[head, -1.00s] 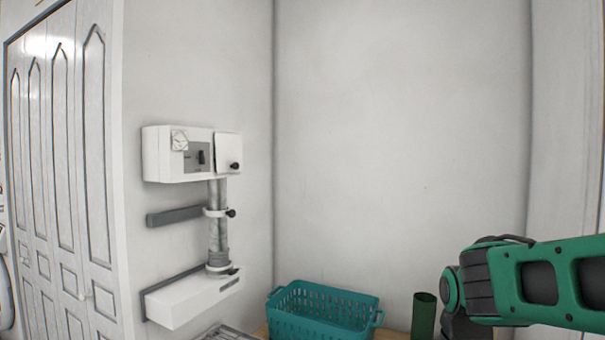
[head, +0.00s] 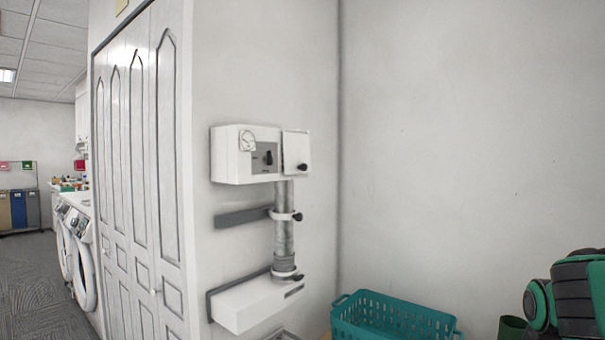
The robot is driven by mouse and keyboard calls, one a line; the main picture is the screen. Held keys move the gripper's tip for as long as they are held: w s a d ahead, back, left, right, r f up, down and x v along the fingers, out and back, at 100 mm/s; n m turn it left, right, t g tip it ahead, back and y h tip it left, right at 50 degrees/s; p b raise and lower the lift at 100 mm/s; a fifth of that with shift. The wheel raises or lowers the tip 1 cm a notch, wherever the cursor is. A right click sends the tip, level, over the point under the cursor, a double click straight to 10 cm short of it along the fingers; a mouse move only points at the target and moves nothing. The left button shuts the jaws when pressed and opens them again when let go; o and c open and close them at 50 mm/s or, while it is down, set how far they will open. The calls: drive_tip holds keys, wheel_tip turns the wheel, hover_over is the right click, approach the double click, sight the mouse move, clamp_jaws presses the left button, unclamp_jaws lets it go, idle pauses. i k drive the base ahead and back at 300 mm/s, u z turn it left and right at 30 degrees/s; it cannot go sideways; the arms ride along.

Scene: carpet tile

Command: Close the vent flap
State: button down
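A white wall unit (head: 236,160) with a dial and a dark switch is mounted on the wall left of the room corner. At its right end is a square white flap (head: 295,150) with a black knob (head: 302,167) near its lower right. The flap seems to stand slightly proud of the unit; I cannot tell how far it is open. A grey ribbed duct (head: 284,235) with two black-knobbed collars runs down from the unit to a white lower box (head: 255,302). My gripper is not in view; only part of my green and black arm shows at the lower right.
A teal basket (head: 390,316) stands below right of the unit, with a green cylinder (head: 511,328) further right. White panelled closet doors (head: 140,160) are on the left. Washing machines (head: 75,245) and open carpet floor (head: 35,270) lie beyond them.

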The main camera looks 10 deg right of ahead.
sight(296, 146)
drive_tip(key=z, duration=0.3)
drive_tip(key=i, duration=0.95)
drive_tip(key=z, duration=0.65)
